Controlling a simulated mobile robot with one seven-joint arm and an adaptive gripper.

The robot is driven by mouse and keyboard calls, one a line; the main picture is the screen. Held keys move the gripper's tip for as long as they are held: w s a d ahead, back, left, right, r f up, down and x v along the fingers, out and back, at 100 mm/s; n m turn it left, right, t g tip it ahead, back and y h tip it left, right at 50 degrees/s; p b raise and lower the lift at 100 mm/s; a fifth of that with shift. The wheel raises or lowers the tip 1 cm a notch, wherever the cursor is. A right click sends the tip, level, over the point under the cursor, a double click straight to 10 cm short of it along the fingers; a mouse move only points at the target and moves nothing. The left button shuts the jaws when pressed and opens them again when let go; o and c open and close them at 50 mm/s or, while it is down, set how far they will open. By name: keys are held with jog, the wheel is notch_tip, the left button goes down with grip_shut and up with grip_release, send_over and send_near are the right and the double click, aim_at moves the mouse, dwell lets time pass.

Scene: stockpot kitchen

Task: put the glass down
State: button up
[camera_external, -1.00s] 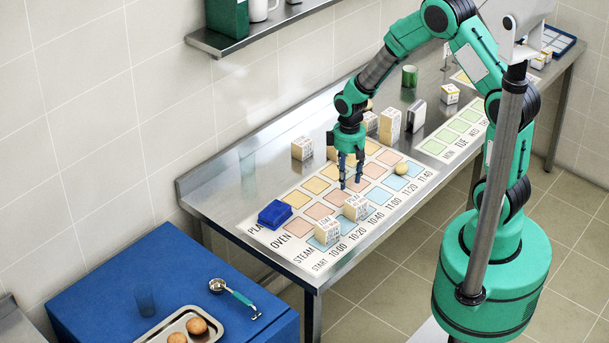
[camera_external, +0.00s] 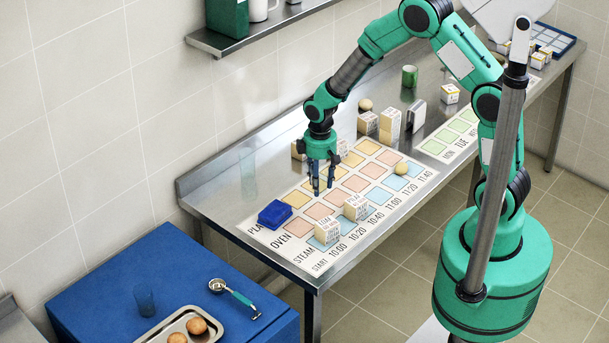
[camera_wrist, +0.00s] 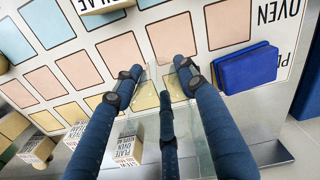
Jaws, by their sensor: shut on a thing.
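My gripper (camera_external: 317,187) is over the printed planning mat (camera_external: 313,264) on the steel counter, with its fingers pointing down. In the wrist view its fingers (camera_wrist: 152,84) are closed around a clear glass (camera_wrist: 148,97). The glass is see-through, so its outline is faint and the mat squares show through it. I cannot make out the held glass in the external view, nor tell whether its base touches the mat.
A blue box (camera_external: 275,214) lies at the mat's left end, also in the wrist view (camera_wrist: 246,68). Lettered blocks (camera_external: 355,207) and a round bun (camera_external: 401,168) are on the mat. Another tumbler (camera_external: 145,301) stands on the blue cabinet (camera_external: 160,255). Some mat squares are bare.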

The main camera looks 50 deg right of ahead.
jog(key=w+a+n, duration=0.1)
jog(key=a, duration=0.5)
jog(key=w+a+n+p, duration=0.1)
jog(key=a, duration=0.5)
jog(key=w+a+n+p, duration=0.1)
jog(key=a+n, duration=0.1)
jog(key=a, duration=0.4)
jog(key=shift+w+a+f, duration=0.2)
jog(key=shift+a, duration=0.05)
jog(key=s+a+n, duration=0.1)
jog(key=a, duration=0.6)
jog(key=s+a+f+n+p, duration=0.1)
jog(key=a+n, duration=0.1)
jog(key=a, duration=0.5)
jog(key=s+a+f+n+p, duration=0.1)
jog(key=s+a, duration=0.1)
jog(key=a, duration=0.5)
jog(key=shift+a+f+n, duration=0.25)
jog(key=shift+n, duration=0.05)
jog(key=shift+w, duration=0.15)
send_over(181, 272)
jog(key=shift+f, duration=0.75)
jog(key=shift+f, duration=1.75)
jog(key=shift+f, duration=0.2)
